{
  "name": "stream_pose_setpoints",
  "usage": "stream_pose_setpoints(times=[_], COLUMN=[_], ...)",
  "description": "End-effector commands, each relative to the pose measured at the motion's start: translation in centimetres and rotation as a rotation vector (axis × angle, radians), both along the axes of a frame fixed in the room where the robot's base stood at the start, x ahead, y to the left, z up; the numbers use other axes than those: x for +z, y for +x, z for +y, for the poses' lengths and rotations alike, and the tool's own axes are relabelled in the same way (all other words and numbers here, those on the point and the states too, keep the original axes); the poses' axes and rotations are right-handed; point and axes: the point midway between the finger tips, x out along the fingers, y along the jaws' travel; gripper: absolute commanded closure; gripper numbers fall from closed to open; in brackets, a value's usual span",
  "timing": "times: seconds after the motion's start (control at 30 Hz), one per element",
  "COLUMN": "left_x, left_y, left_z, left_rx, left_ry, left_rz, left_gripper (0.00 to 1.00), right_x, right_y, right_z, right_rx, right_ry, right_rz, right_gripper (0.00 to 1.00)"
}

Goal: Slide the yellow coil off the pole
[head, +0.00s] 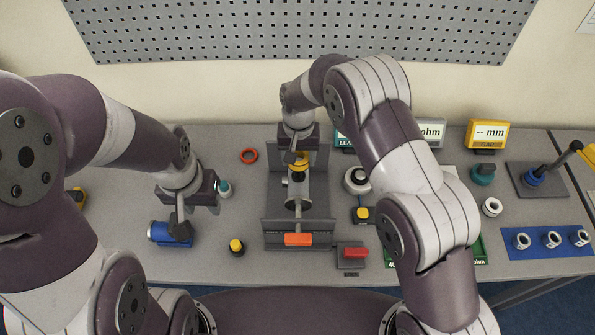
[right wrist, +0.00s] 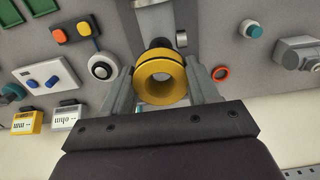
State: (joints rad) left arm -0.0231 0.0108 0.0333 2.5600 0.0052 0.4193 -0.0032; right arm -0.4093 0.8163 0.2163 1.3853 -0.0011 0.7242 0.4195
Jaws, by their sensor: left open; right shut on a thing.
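The yellow coil (right wrist: 162,82) is a flanged ring between the two fingers of my right gripper (right wrist: 163,98), which is shut on it. In the head view the coil (head: 299,163) shows just below the right gripper (head: 298,157), above the grey pipe fixture (head: 272,205). I cannot tell whether anything runs through its bore. A tilted dark pole (head: 556,163) with a black knob stands on a plate at the far right, with a blue ring (head: 533,178) low on it and no yellow coil. My left gripper (head: 186,210) is open, close above a blue cylinder (head: 160,233).
A red ring (head: 249,155) and a yellow-topped knob (head: 237,247) lie left of the fixture. Right of it are a white ring (head: 356,180), a red-button box (head: 352,254) and a yellow gauge (head: 487,134).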

Motion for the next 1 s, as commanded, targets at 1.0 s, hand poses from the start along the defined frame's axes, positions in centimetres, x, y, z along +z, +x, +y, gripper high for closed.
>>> stream_pose_setpoints(times=[1.0], left_x=[5.2], left_y=[0.0], left_z=[0.0], left_rx=[0.000], left_ry=[0.000], left_rz=[0.000], left_gripper=[0.57], right_x=[8.0], right_y=[0.0], right_z=[0.0], right_rx=[0.000], right_ry=[0.001], right_rz=[-0.001], right_gripper=[0.74])
